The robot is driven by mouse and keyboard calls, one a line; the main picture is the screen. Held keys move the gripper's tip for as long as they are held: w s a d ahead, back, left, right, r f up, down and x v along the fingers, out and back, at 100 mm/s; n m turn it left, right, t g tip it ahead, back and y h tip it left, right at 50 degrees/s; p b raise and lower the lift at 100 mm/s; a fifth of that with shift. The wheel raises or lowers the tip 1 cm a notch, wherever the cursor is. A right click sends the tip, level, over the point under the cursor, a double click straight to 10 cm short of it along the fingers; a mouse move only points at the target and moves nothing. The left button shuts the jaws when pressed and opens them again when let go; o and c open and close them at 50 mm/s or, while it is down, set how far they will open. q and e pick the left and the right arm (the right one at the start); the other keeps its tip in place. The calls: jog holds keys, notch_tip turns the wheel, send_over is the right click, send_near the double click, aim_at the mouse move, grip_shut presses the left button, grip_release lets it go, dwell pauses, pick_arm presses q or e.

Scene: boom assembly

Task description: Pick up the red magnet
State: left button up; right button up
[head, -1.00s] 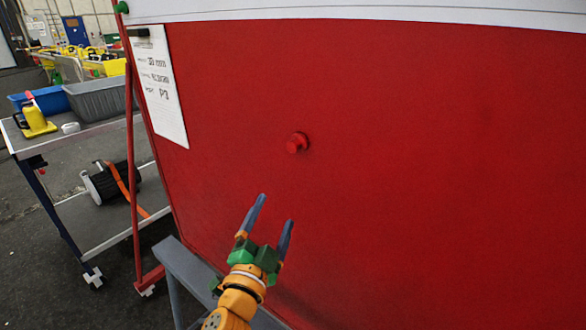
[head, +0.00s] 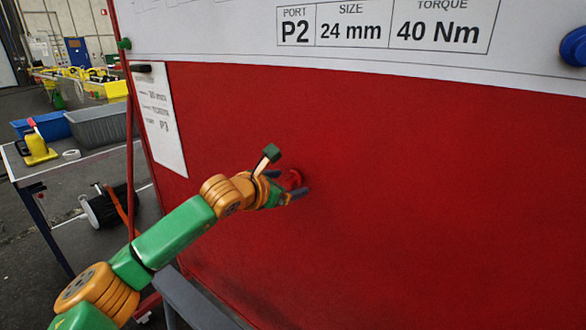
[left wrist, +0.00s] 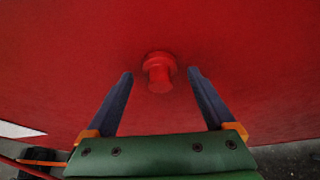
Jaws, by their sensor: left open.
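The red magnet (head: 292,179) is a small round knob on the red board (head: 420,200). In the head view it is partly hidden by my left gripper (head: 286,184), which is at the board with its fingers around or close to it. In the left wrist view the magnet (left wrist: 159,72) shows whole, centred ahead of the fingers. My left gripper (left wrist: 160,88) is open, with one blue finger on each side of the magnet and a gap on both sides. My right gripper is not in view.
A white sheet with port and torque text (head: 390,30) and a blue knob (head: 574,46) are above. A small white paper (head: 162,122) hangs at the left. A cart with a grey bin (head: 98,124) stands left. The board right of the magnet is bare.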

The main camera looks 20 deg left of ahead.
pick_arm(q)
jog(key=shift+w+f, duration=0.2)
jog(key=shift+w, duration=0.1)
jog(key=shift+s, duration=0.1)
jog(key=shift+c, duration=1.2)
grip_shut()
